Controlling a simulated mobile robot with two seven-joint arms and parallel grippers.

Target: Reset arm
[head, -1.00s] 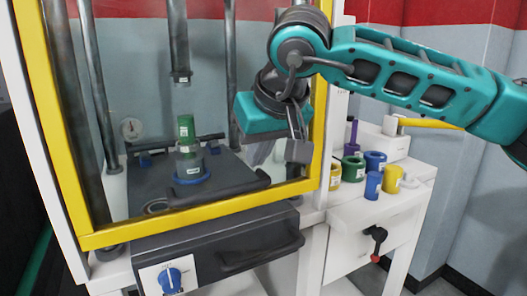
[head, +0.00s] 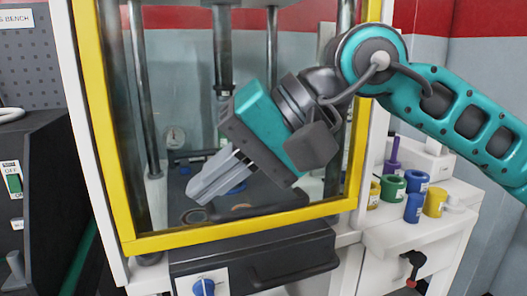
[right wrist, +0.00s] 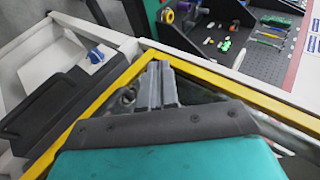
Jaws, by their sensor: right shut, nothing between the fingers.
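My right gripper (head: 208,187) is shut and empty, with its grey fingers together and slanting down to the left in the head view. It hangs in front of the yellow-framed opening (head: 240,221) of the white test machine. In the right wrist view the shut fingers (right wrist: 157,72) point towards a corner of the yellow frame (right wrist: 135,66). The gripper covers the middle of the machine, where only a bit of a blue ring (head: 237,188) shows on the dark bed. My left gripper is not in view.
A white side stand right of the machine holds green (head: 391,188), blue (head: 413,208) and yellow (head: 435,203) cylinders and rings. Below the opening is a dark drawer (head: 290,262) beside a blue knob (head: 204,288). A dark bench (head: 40,180) stands at the left.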

